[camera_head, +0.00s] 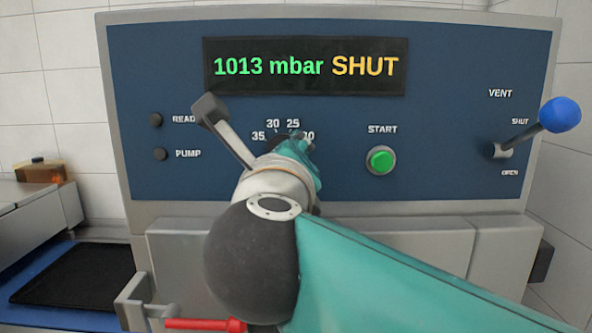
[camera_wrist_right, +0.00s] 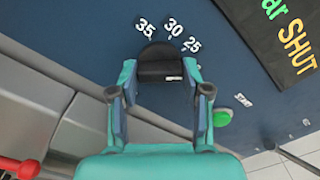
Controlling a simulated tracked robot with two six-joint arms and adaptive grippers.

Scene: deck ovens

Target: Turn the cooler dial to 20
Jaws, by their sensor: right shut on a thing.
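The black cooler dial (camera_wrist_right: 160,62) sits on the blue panel, between the two fingers of my right gripper (camera_wrist_right: 160,82) in the wrist view. The fingers are shut on it from both sides. A small white mark shows on the dial's near edge; I cannot tell which number it points to. The numbers 35, 30 and 25 curve around the dial. In the head view my right gripper (camera_head: 303,148) and arm cover most of the dial, and a partly hidden number, apparently 20, shows at its right. My left gripper is not in view.
A display (camera_head: 305,66) reads 1013 mbar SHUT. The green START button (camera_head: 380,160) is right of the dial. The blue-knobbed vent lever (camera_head: 559,115) stands farther right, tilted up. A red-handled bar (camera_head: 205,324) is low in front. A black tray (camera_head: 75,280) lies at left.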

